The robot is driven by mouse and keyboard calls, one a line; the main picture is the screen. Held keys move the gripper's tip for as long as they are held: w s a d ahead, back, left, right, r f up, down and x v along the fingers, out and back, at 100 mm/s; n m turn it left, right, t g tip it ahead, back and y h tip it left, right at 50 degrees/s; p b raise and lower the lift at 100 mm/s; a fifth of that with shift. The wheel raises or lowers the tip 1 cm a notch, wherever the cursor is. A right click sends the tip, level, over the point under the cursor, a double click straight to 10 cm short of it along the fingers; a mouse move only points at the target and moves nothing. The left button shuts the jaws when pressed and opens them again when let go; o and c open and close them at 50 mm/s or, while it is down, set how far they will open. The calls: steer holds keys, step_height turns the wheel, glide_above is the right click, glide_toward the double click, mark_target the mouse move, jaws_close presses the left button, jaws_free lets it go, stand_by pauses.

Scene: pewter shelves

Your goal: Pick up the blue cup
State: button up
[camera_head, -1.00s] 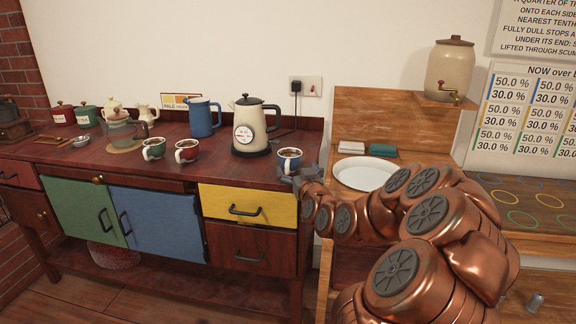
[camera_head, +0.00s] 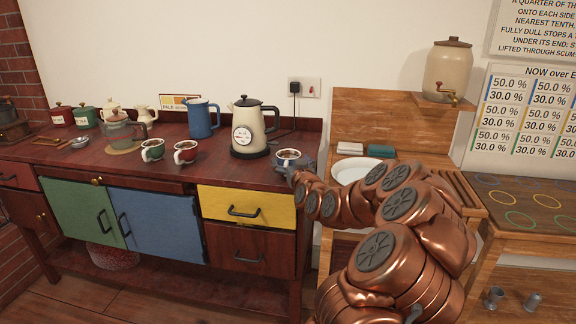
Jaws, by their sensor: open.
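The blue cup (camera_head: 287,155) stands upright near the right end of the red wooden counter, with dark liquid inside. My gripper (camera_head: 296,168) is at its front right side, very close to it. The gripper covers the lower right part of the cup. I cannot tell whether the fingers touch it or stand around it. The gripper is open. My copper arm reaches in from the lower right.
A cream kettle (camera_head: 249,130) stands just left of the cup. A red cup (camera_head: 186,152), a green cup (camera_head: 152,150) and a blue jug (camera_head: 203,119) are farther left. A white plate (camera_head: 350,169) lies right, partly behind my arm.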

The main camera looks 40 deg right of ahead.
steer(key=shift+c, duration=0.4)
steer(key=c, duration=1.2)
steer(key=shift+o, duration=0.2)
steer(key=shift+r, duration=1.65)
steer(key=shift+s+a+r, duration=0.1)
steer(key=shift+s+r, duration=0.05)
steer(key=r+b+v, duration=0.1)
steer(key=b+v, duration=0.5)
steer(key=v, duration=0.9)
steer(key=shift+s+r, duration=0.25)
steer(key=shift+s, duration=0.1)
